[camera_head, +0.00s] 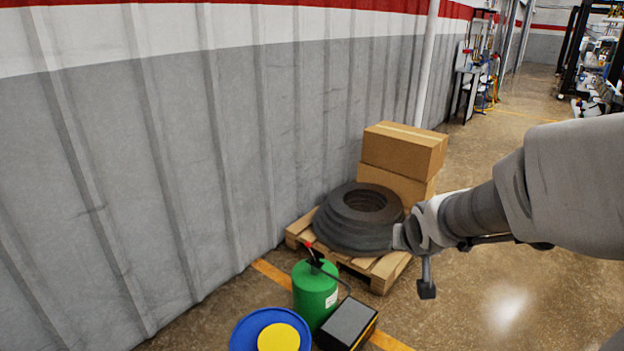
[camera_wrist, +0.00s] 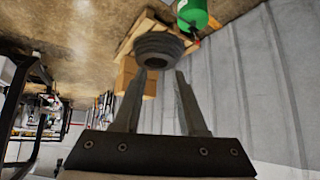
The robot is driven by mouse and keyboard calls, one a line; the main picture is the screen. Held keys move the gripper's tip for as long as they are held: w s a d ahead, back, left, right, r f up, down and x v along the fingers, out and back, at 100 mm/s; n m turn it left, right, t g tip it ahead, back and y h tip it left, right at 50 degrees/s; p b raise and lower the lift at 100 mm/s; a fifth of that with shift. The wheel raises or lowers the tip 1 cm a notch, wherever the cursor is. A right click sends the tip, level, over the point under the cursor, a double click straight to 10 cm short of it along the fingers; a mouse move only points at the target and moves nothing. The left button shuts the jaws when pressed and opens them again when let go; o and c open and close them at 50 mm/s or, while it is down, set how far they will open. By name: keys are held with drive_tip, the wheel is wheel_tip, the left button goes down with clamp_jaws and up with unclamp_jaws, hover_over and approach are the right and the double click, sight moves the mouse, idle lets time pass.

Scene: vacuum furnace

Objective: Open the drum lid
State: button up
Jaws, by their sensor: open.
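A blue drum top (camera_head: 243,333) with a yellow round disc (camera_head: 279,338) on it shows at the bottom edge of the head view, cut off by the frame. I cannot tell whether the lid is the whole blue top or the yellow disc. The drum does not show in the wrist view. My gripper (camera_wrist: 160,71) is open and empty in the wrist view, its two fingers apart. My arm reaches in from the right in the head view, and its end is up and to the right of the drum, apart from it.
A green canister (camera_head: 315,294) and a dark box (camera_head: 348,324) stand beside the drum. Behind them, stacked tyres (camera_head: 360,212) and cardboard boxes (camera_head: 404,150) rest on a wooden pallet (camera_head: 385,273). A grey wall (camera_head: 150,180) bounds the left.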

drive_tip(key=w+a+f+m+t+y+b, duration=0.1)
drive_tip(key=w+f+y+b, duration=0.2)
drive_tip(key=f, duration=0.8)
drive_tip(key=w+a+f+t+b, duration=0.15)
drive_tip(key=w+f, duration=0.35)
drive_tip(key=f, duration=0.7)
drive_tip(key=w+a+f+m+y+b, duration=0.15)
drive_tip(key=w+f+b, duration=0.25)
drive_tip(key=f, duration=0.7)
drive_tip(key=s+a+f+m+t+y+b, duration=0.2)
drive_tip(key=s+a+f+m+y+b, duration=0.15)
drive_tip(key=s+f, duration=0.75)
drive_tip(key=s+a+f+m+t+y+b, duration=0.2)
drive_tip(key=s+a+f+m+t+b, duration=0.3)
drive_tip(key=f, duration=1)
drive_tip(key=w+a+g+b, duration=0.2)
drive_tip(key=w+a+b, duration=0.2)
drive_tip(key=w, duration=1)
drive_tip(key=a, duration=0.3)
drive_tip(key=shift+a, duration=0.2)
drive_tip(key=shift+f, duration=0.1)
clamp_jaws()
drive_tip(key=shift+n, duration=0.3)
